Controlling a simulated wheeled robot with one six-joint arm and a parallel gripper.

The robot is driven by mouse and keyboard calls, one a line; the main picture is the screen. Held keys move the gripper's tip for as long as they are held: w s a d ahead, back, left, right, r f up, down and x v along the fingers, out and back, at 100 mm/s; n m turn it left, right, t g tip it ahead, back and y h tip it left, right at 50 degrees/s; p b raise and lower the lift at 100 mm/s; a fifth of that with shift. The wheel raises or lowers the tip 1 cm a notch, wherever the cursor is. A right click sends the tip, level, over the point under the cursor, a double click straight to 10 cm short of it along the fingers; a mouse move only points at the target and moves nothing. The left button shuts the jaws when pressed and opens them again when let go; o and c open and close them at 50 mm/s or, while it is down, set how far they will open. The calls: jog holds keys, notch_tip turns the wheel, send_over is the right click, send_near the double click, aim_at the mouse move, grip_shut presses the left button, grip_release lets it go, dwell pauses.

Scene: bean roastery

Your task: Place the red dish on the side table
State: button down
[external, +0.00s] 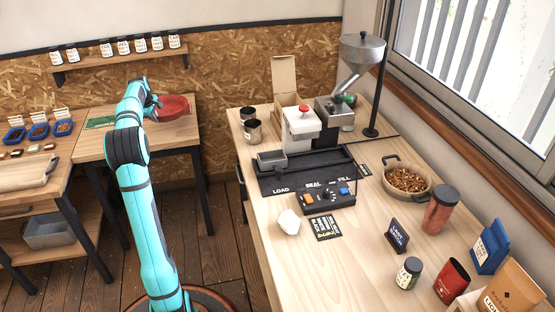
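The red dish (176,107) is at the back right of the small wooden side table (153,139). It looks level. I cannot tell whether it rests on the tabletop or hangs just above it. My gripper (157,102) is at the dish's left edge, at the end of my turquoise arm. The fingers are small and partly hidden, so I cannot tell whether they grip the rim.
A green mat (99,122) lies at the side table's left. A bench with blue trays (39,132) stands further left. The large worktable (285,250) on the right holds a sealing machine (302,140), a bean pan (406,181) and several containers. Jars line the wall shelf (120,58).

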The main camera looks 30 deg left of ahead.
notch_tip(320, 180, down, 10)
jog(key=shift+r, duration=0.1)
dwell(0.4)
jog(key=c, duration=1.7)
grip_release()
jog(key=v, duration=1.2)
jog(key=shift+d, duration=0.15)
